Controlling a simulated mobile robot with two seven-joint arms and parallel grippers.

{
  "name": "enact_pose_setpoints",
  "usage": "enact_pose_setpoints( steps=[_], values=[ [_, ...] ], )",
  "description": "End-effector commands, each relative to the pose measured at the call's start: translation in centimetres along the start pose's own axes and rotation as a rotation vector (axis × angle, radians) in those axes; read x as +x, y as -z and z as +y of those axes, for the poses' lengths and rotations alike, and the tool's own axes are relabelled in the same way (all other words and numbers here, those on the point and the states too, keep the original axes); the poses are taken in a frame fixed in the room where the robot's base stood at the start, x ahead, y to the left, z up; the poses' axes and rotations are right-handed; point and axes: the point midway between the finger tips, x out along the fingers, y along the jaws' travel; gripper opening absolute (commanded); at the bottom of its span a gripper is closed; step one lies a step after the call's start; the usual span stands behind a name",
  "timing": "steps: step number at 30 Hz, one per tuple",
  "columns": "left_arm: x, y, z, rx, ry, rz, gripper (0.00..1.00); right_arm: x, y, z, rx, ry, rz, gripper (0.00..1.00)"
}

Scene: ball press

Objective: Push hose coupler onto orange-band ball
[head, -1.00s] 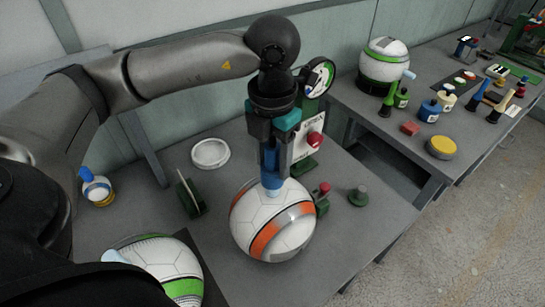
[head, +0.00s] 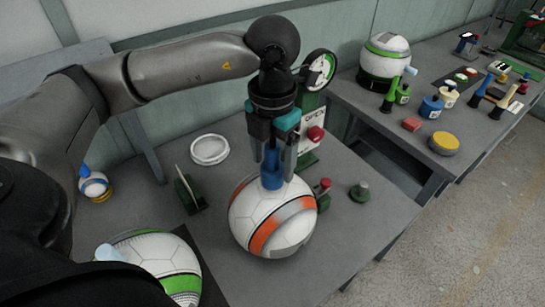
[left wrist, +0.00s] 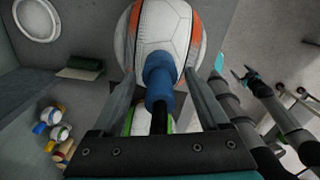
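The orange-band ball (head: 272,222), white with orange and grey bands, sits on the grey table below my left gripper (head: 272,178). The blue hose coupler (head: 272,172) stands roughly upright at the top of this ball, touching it. It also shows in the left wrist view (left wrist: 159,78), with a black hose end (left wrist: 159,118) behind it. My left gripper's fingers are spread on both sides of the coupler, with gaps. How deep the coupler sits is hidden. What looks like my right gripper (left wrist: 243,73) is small at the right of the left wrist view.
A green-band ball (head: 160,262) lies at the front left. A gauge stand (head: 318,90) with a red knob rises close behind the gripper. A white ring (head: 209,150), a green block (head: 188,194) and a green knob piece (head: 360,192) are nearby. The table's right front is clear.

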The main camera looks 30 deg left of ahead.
Motion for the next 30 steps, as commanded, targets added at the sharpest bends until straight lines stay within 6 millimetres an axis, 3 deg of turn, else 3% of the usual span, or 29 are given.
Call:
enact_pose_setpoints(
  steps=[3, 14, 17, 27, 30],
  values=[
    [0.0, 0.0, 0.0, 0.000, 0.000, 0.000, 0.91, 0.0, 0.0, 0.0, 0.000, 0.000, 0.000, 0.90],
    [-0.8, -0.1, 0.0, 0.000, 0.000, -0.002, 0.91, -0.1, 0.0, 0.0, 0.000, 0.000, 0.000, 0.90],
    [-2.3, -0.1, 0.0, 0.000, 0.000, -0.005, 0.91, -0.2, 0.0, 0.0, 0.000, 0.000, 0.000, 0.90],
    [-10.6, -0.1, 0.0, 0.001, 0.001, -0.007, 0.91, -0.9, 0.1, 0.0, 0.000, 0.000, 0.000, 0.90],
    [-12.2, -0.1, 0.0, -0.001, -0.001, -0.004, 0.91, -1.6, 0.1, 0.0, 0.000, 0.001, 0.000, 0.90]
  ],
)
